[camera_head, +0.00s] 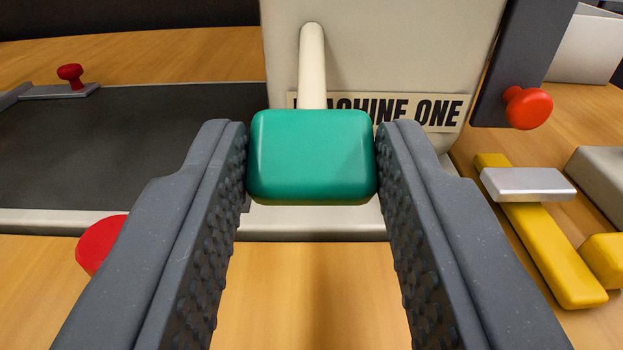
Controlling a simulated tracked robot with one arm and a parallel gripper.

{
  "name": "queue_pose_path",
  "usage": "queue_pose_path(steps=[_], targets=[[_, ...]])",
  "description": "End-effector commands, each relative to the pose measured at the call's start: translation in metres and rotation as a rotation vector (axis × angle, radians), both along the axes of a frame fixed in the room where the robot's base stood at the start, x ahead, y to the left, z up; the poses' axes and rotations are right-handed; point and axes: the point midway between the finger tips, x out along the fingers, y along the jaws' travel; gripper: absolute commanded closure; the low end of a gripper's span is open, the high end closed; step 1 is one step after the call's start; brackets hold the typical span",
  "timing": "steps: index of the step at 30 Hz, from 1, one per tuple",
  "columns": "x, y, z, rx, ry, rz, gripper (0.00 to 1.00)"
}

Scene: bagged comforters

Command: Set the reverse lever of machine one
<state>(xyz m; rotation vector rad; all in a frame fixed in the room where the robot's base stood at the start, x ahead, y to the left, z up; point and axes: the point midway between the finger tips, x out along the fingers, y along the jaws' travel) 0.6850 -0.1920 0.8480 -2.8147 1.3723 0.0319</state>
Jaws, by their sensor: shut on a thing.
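The reverse lever has a cream rod (312,66) and a green block-shaped handle (312,156). The rod stands in front of the cream body of machine one (400,50), above and behind the handle. A label (420,109) reading "MACHINE ONE" is partly hidden by the rod and handle. My gripper (312,165) is shut on the green handle, with one grey textured finger against its left side and one against its right side.
A dark flat bed (120,140) with a pale edge lies at left, with a red knob (70,73) behind it. A red round part (98,242) is beside my left finger. At right are a red knob (528,107) on a dark panel and a yellow bar (550,250) with a silver block.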

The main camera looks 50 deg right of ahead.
Motion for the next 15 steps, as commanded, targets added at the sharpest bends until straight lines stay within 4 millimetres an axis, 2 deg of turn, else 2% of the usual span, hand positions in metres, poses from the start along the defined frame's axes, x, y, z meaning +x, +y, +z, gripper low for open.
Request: queue_pose_path(steps=[15], targets=[[-0.002,0.0,0.024,0.146,0.115,-0.002,1.0]])
